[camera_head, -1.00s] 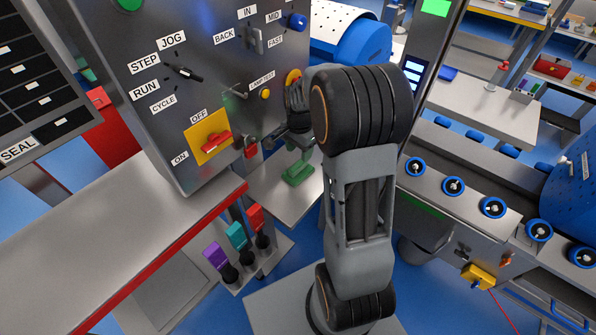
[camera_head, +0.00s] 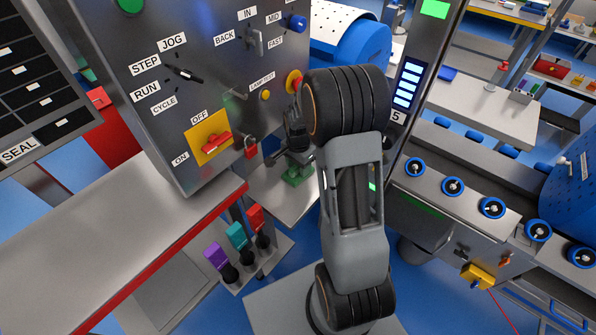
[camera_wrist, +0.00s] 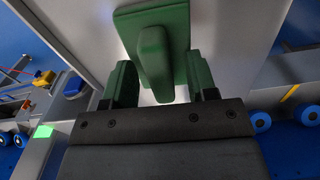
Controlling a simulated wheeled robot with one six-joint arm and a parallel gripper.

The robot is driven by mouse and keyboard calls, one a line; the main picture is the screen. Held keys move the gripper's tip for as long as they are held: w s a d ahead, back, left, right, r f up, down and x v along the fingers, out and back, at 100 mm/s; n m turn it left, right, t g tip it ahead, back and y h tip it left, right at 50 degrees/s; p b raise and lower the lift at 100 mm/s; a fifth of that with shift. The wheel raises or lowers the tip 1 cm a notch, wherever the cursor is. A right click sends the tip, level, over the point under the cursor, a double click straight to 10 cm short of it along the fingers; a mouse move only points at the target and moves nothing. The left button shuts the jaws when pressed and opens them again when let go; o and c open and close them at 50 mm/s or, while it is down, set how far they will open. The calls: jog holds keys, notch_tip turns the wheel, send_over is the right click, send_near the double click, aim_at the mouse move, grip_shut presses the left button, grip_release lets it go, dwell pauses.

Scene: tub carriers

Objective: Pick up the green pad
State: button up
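The green pad (camera_head: 297,179) lies on a grey shelf below the control panel, partly hidden by my gripper in the head view. In the wrist view the green pad (camera_wrist: 180,22) shows as a flat plate with a raised grip (camera_wrist: 154,62) in its middle. My gripper (camera_wrist: 161,84) is open, with one green-faced finger left of the raised grip and one right of it. Pale surface shows in gaps between grip and fingers near the tips. In the head view my gripper (camera_head: 291,160) is low over the pad; contact cannot be told.
The control panel (camera_head: 190,90), with knobs, a red switch and a padlock (camera_head: 250,147), stands close left of my gripper. Purple, teal and red-handled tools (camera_head: 237,234) stand in front. A column with a lit display (camera_head: 408,84) and a roller conveyor (camera_head: 453,186) are on the right.

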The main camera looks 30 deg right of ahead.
grip_shut()
jog(key=shift+r, duration=0.15)
jog(key=shift+r, duration=0.15)
jog(key=r, duration=0.3)
jog(key=shift+s+d+r, duration=0.1)
jog(key=shift+s+r, duration=0.2)
jog(key=shift+s, duration=0.05)
jog(key=s+d+r+b, duration=0.1)
jog(key=s+d+r, duration=0.2)
jog(key=s+r, duration=0.6)
jog(key=shift+s+d, duration=0.15)
jog(key=shift+s, duration=1.8)
